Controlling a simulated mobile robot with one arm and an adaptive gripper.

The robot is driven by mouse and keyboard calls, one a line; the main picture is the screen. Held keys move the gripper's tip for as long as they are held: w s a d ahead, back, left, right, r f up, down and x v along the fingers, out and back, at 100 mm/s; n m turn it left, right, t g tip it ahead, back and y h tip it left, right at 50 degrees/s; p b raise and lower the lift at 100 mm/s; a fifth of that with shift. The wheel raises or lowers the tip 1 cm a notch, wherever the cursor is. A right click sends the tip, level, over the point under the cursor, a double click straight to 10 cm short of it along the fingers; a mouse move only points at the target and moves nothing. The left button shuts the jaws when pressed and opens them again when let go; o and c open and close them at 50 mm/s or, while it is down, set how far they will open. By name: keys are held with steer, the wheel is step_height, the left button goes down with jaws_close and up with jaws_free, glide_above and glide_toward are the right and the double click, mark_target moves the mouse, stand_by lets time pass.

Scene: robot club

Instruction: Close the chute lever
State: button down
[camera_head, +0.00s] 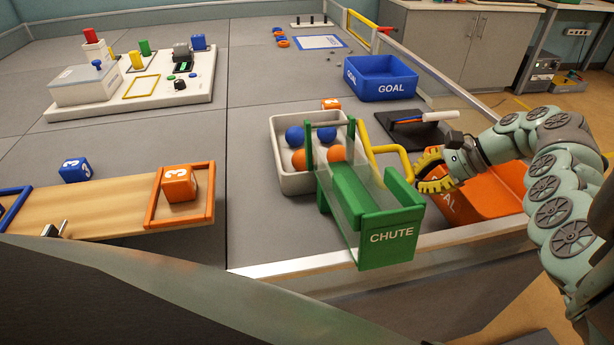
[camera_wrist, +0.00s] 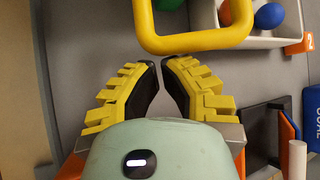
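The green chute (camera_head: 390,236) stands at the front rail, sloping toward a pale tray (camera_head: 290,183). Its yellow lever (camera_head: 392,149), a bent bar, sticks out on the chute's right side. In the wrist view the lever (camera_wrist: 196,43) is a thick yellow loop just ahead of my fingertips. My gripper (camera_head: 419,172) is right of the lever, pointing left toward it. In the wrist view my gripper's (camera_wrist: 160,62) fingertips nearly meet, with a thin gap and nothing between them. The tips look apart from the lever. The lever's joint with the chute is partly hidden.
Blue balls (camera_head: 294,134) and orange balls (camera_head: 337,153) lie in the tray. An orange goal bin (camera_head: 500,185) is beneath and behind my gripper. A black stand (camera_head: 425,133) with a white-tipped rod is behind it. A blue goal bin (camera_head: 380,78) stands further back.

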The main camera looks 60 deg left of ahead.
steer(key=shift+s+a+f, duration=0.35)
steer(key=shift+a+f, duration=0.1)
steer(key=shift+r, duration=0.1)
